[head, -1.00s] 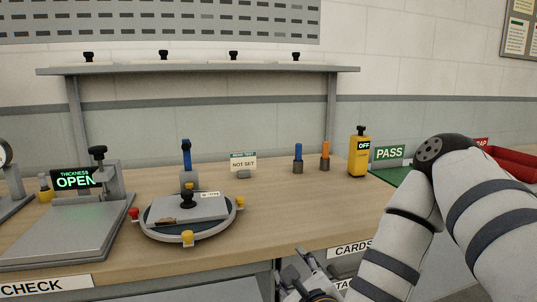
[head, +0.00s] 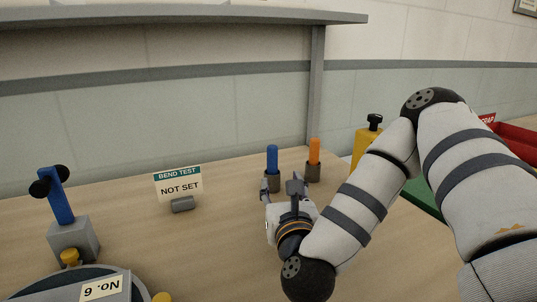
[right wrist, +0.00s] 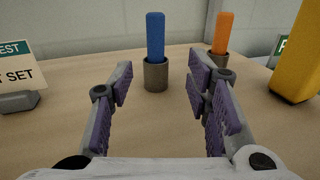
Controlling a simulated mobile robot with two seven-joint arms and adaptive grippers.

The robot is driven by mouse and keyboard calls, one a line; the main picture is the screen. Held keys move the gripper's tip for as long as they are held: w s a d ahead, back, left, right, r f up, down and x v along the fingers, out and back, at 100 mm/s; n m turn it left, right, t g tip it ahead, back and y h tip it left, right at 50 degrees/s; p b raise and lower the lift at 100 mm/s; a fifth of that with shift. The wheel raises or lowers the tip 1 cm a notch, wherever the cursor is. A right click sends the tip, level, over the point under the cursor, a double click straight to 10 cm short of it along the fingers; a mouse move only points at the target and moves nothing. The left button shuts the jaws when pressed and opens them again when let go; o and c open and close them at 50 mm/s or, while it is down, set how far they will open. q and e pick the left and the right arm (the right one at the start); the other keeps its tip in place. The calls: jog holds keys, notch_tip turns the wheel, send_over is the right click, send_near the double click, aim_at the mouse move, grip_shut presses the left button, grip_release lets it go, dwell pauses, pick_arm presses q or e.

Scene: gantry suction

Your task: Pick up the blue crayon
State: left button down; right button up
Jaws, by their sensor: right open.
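The blue crayon (head: 272,158) stands upright in a small dark round holder (head: 272,182) on the bench. In the right wrist view the blue crayon (right wrist: 155,38) rises from its holder (right wrist: 156,74), ahead of my jaws and between their lines. My right gripper (head: 283,188) is open and empty just in front of the holder. Its purple-padded fingers (right wrist: 160,83) point at the crayon and appear not to touch it. My left gripper is not in view.
An orange crayon (head: 314,152) stands in a similar holder (head: 313,172) close to the right. A "NOT SET" bend test sign (head: 178,183) stands to the left. A yellow box (head: 365,144) is behind my right arm. Bare bench lies between sign and holder.

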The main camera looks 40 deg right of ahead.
aim_at(273, 164)
jog(key=x, duration=1.1)
jog(key=shift+w+a, duration=0.1)
jog(key=shift+w, duration=0.4)
jog(key=shift+r, duration=0.1)
grip_shut()
